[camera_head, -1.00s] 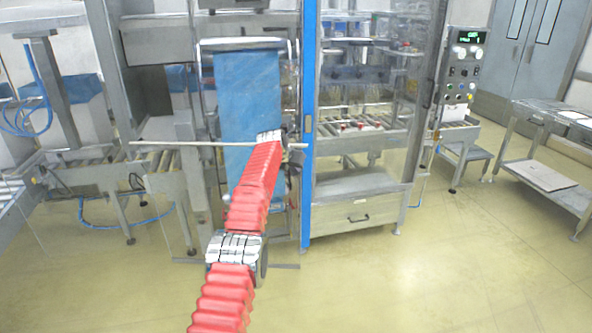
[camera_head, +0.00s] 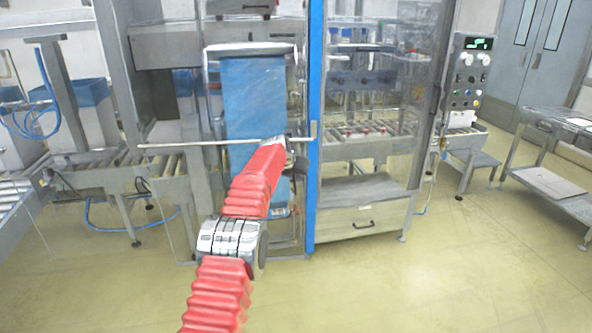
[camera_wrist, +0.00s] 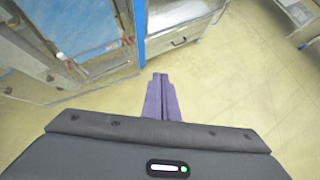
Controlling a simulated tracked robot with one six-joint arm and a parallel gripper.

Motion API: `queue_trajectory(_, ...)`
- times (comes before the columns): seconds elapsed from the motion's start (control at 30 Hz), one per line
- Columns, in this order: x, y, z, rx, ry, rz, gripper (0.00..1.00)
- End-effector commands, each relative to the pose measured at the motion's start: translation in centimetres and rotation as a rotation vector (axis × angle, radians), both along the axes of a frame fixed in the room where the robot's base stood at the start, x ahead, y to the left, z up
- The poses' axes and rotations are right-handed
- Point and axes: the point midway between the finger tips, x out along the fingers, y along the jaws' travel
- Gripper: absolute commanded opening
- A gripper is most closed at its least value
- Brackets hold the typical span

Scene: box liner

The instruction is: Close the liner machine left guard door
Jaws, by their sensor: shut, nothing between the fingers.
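The liner machine fills the middle of the head view, with a tall blue upright (camera_head: 315,190) that carries a small handle. Left of it is the machine's left bay, with a blue sheet (camera_head: 255,100) inside and the arm in front. Faint see-through edges show at the far left, but I cannot tell the left guard door's outline or its angle. In the wrist view my gripper (camera_wrist: 160,76) has its purple fingers together, empty, above bare floor. The blue upright (camera_wrist: 140,25) is ahead of it, slightly left. The arm hides the fingers in the head view.
A thin horizontal rod (camera_head: 200,144) crosses the left bay. A drawer unit (camera_head: 360,215) stands right of the upright. The control panel (camera_head: 468,80) and a steel table (camera_head: 545,180) are further right. Roller conveyors (camera_head: 100,172) are at left. The front floor is open.

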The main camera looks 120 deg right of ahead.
Motion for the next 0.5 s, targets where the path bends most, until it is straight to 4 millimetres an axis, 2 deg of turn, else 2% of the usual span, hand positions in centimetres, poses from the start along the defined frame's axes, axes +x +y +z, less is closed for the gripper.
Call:
queue_trajectory(0.43, 0.8, 2.2, 0.2, -0.002, 0.001, -0.004, 0.0)
queue_trajectory(0.5, 0.9, 2.6, 0.8, -0.004, 0.002, -0.005, 0.0)
